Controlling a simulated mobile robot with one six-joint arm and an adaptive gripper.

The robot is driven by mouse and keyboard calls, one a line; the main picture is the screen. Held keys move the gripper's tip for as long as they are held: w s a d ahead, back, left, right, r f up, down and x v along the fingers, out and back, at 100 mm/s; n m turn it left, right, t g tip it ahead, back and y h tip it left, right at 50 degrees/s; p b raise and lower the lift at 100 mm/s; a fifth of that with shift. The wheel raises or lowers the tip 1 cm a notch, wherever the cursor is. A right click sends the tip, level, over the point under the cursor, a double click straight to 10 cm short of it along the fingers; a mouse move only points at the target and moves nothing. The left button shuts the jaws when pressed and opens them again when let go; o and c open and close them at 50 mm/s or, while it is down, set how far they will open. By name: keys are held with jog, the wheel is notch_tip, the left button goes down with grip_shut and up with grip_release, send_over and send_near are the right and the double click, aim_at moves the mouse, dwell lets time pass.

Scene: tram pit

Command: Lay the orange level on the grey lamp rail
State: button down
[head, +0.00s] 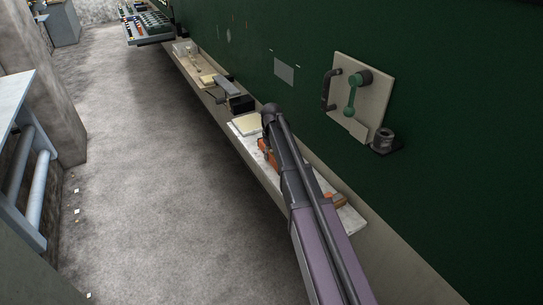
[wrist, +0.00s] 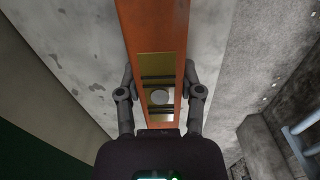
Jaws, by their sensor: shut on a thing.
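The orange level (wrist: 153,25) runs lengthwise up the middle of the wrist view, with a brass-coloured plate and a round pale disc near my gripper. My gripper (wrist: 160,82) is shut on it, one finger on each long side. In the head view an orange piece (head: 265,147) shows just left of my arm, probably part of the level; my arm hides much of the rest, and my gripper is not visible there. I cannot tell whether the level touches the pale surface (wrist: 70,50) below it. I cannot make out the grey lamp rail for certain.
A narrow ledge (head: 210,92) runs along the green wall (head: 440,130), with small items and a black box (head: 241,104) farther along. A brownish-orange object (head: 335,199) lies right of my arm. A panel with a green handle (head: 352,100) sits on the wall. The floor (head: 150,170) is mostly clear.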

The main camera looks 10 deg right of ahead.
aim_at(271, 151)
jog(key=shift+r, duration=0.1)
dwell(0.3)
notch_tip(271, 151, up, 3)
jog(key=p, duration=0.3)
jog(key=s, duration=0.5)
jog(key=s+r+p, duration=0.1)
jog(key=s, duration=0.4)
jog(key=s+p, duration=0.1)
jog(key=s, duration=0.4)
jog(key=shift+s+d+r, duration=0.4)
jog(key=shift+s, duration=0.1)
jog(key=shift+s, duration=0.15)
